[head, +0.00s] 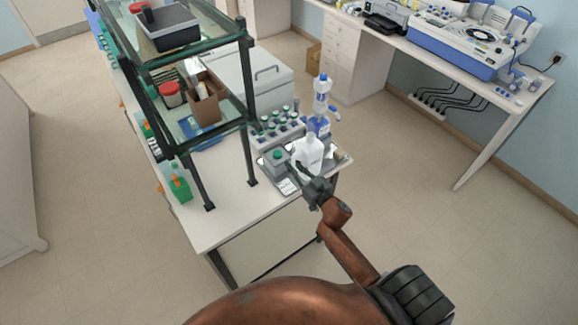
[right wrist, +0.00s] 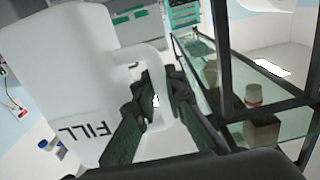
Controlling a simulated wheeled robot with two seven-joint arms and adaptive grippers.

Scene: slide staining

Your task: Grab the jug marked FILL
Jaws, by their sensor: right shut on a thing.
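The white jug (head: 307,152) stands at the right end of the bench in the head view. In the right wrist view the jug (right wrist: 80,75) fills the left side, with FILL in dark letters on its lower part and a handle (right wrist: 155,65) on its right side. My right gripper (head: 311,178) reaches the jug from the front in the head view. In the right wrist view its dark green fingers (right wrist: 157,100) are shut on the handle, one on each side. My left gripper is not in view.
Close beside the jug are a rack of capped bottles (head: 278,125), a blue-and-clear bottle (head: 321,100) and a small grey device with a green knob (head: 277,158). A glass shelf unit (head: 215,130) with dark posts rises to the left. The bench front (head: 225,205) is clear.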

